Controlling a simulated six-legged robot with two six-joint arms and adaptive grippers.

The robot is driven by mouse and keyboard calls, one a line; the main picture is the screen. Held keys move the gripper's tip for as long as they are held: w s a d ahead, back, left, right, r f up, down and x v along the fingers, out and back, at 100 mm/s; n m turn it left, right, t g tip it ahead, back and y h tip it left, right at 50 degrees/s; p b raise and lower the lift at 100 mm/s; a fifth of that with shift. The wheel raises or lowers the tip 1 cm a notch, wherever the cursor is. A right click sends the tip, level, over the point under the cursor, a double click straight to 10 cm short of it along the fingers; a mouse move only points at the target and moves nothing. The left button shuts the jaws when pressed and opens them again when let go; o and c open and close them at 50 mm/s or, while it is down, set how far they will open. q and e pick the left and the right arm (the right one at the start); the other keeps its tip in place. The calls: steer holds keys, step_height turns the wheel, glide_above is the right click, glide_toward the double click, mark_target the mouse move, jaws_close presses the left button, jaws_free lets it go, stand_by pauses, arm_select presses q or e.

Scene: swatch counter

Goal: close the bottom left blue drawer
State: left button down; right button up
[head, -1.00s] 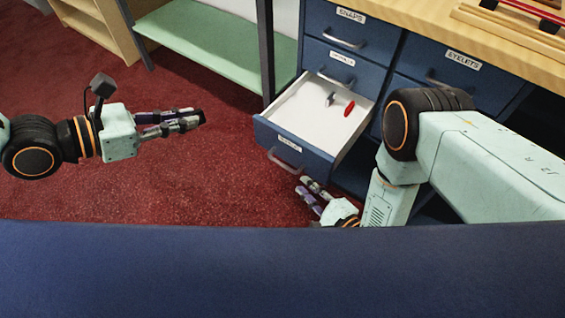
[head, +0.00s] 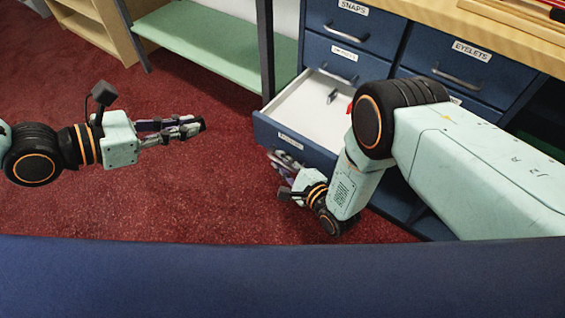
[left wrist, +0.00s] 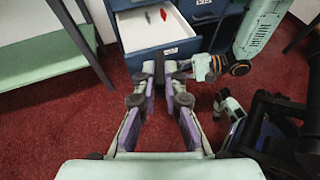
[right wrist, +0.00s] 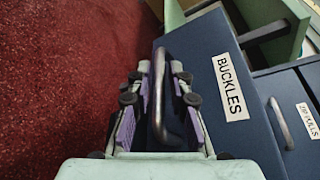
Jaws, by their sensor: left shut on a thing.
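The bottom left blue drawer (head: 268,127) is pulled out, and its white inside shows in the head view. It carries a BUCKLES label (right wrist: 230,88) in the right wrist view. My right gripper (head: 277,160) is at its front. In the right wrist view its open fingers (right wrist: 158,78) stand on either side of the grey bar handle (right wrist: 159,95). My left gripper (head: 202,126) is out over the carpet, left of and apart from the drawer.
A grey piece (head: 332,96) and a red piece (left wrist: 163,14) lie in the drawer. Closed drawers (head: 356,28) are above and to the right under the wooden counter (head: 520,22). A green shelf (head: 200,45) stands behind left. Red carpet is clear at left.

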jaws_close()
steer(key=shift+w+d, duration=0.1)
stand_by(0.6)
